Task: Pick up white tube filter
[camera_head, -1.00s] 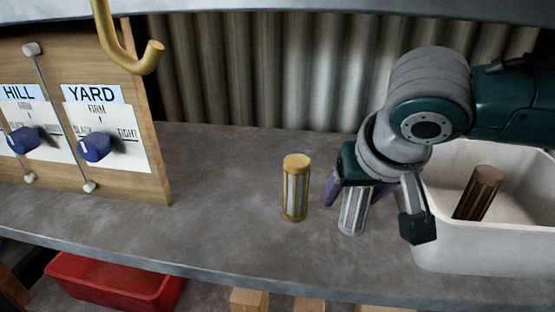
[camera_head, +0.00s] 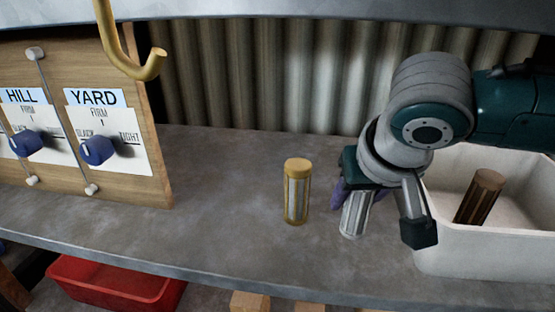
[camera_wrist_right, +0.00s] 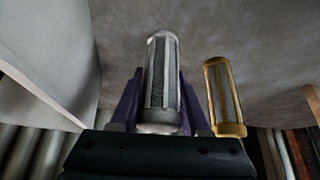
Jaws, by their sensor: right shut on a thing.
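The white tube filter (camera_head: 354,214) is a pale ribbed cylinder on the grey bench, tilted slightly, with its top hidden by my gripper. My right gripper (camera_head: 355,192) is shut on its upper part. In the right wrist view the white tube filter (camera_wrist_right: 161,80) stands between the two purple fingers of my right gripper (camera_wrist_right: 160,108). Whether its base still touches the bench is hard to tell. My left gripper is not in view.
A yellow tube filter (camera_head: 296,192) stands upright to the left. A white bin (camera_head: 480,250) holding a brown tube filter (camera_head: 479,197) is at right. A wooden panel (camera_head: 158,170) with blue knobs stands at left. A yellow hook (camera_head: 140,70) hangs above. A red tray (camera_head: 115,288) sits below.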

